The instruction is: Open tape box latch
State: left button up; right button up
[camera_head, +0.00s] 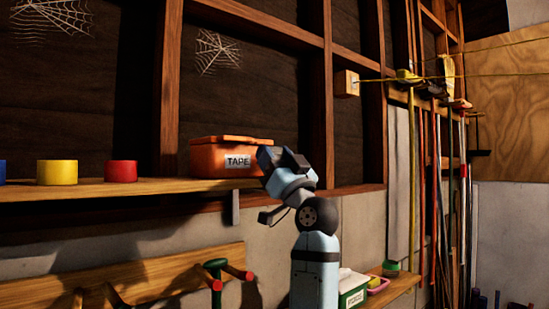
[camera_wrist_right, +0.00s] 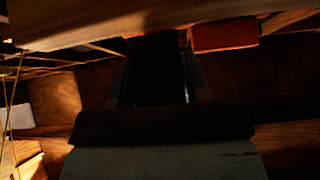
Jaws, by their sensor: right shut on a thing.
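The orange tape box (camera_head: 208,160) sits on the upper wooden shelf with a white "TAPE" label on its front. Its lid lies on top and looks closed. My right gripper (camera_head: 266,160) is at the right end of the box's front, just right of the label, and is shut on the box's latch. The latch itself is hidden behind the gripper. In the dark right wrist view, an orange-red part of the box (camera_wrist_right: 225,36) shows at upper right, beside the dark gripper (camera_wrist_right: 157,70). My left gripper is not in view.
Yellow (camera_head: 57,173) and red (camera_head: 121,171) tape rolls stand on the shelf (camera_head: 160,188) left of the box. A green box (camera_head: 353,290) stands on a lower shelf. Long-handled tools hang on the wall at right. A wooden post rises behind my right gripper.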

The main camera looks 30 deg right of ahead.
jog(key=shift+w+r+g, duration=0.1)
jog(key=shift+r+g, duration=0.3)
jog(key=shift+g, duration=0.5)
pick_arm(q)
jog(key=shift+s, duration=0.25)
pick_arm(e)
jog(key=shift+g, duration=0.3)
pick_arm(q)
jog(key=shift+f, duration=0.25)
pick_arm(e)
jog(key=o, duration=0.9)
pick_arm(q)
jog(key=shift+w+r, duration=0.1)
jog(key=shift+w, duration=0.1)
pick_arm(e)
jog(key=shift+f, duration=0.1)
